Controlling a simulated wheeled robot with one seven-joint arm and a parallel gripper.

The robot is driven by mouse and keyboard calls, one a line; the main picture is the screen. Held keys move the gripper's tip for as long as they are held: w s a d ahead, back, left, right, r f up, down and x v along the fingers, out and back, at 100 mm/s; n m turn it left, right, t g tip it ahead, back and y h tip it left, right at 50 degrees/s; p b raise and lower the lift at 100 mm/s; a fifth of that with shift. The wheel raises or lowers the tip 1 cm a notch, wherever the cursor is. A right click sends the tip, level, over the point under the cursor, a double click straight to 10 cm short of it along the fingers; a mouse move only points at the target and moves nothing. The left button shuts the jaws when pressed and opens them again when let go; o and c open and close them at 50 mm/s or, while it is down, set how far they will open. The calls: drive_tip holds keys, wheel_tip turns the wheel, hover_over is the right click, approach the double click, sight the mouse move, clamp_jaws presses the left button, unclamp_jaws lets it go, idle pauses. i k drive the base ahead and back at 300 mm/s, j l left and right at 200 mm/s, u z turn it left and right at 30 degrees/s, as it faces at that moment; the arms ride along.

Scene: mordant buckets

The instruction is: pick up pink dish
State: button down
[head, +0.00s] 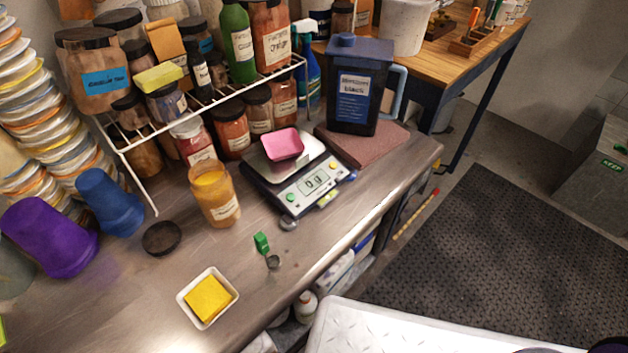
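The pink dish (282,144) is a small, square, shallow dish. It sits on the pan of a digital scale (313,184) on the metal counter, and it looks empty. The scale's display shows digits that are too small to read surely. My gripper cannot be made out in the head view. A dark rounded part at the bottom right edge is cut off, and I cannot tell what it is.
An open jar of yellow powder (214,195) stands left of the scale. A black jug (357,88) stands behind right on a reddish slab (362,144). A wire rack (137,144) of jars is behind. A white dish (230,313) with a yellow sponge-like block lies in front.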

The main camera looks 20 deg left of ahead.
sight(280, 145)
drive_tip(key=k+u, duration=0.3)
drive_tip(key=k+j+u, duration=0.15)
drive_tip(key=k+u, duration=0.15)
drive_tip(key=i+l+u, duration=0.2)
drive_tip(key=u, duration=0.15)
drive_tip(key=i+l+u, duration=0.2)
drive_tip(key=u, duration=0.15)
drive_tip(key=i+l+u, duration=0.15)
drive_tip(key=l+u, duration=0.15)
drive_tip(key=i+l, duration=0.15)
drive_tip(key=l, duration=0.25)
drive_tip(key=i+l, duration=0.15)
drive_tip(key=l, duration=0.2)
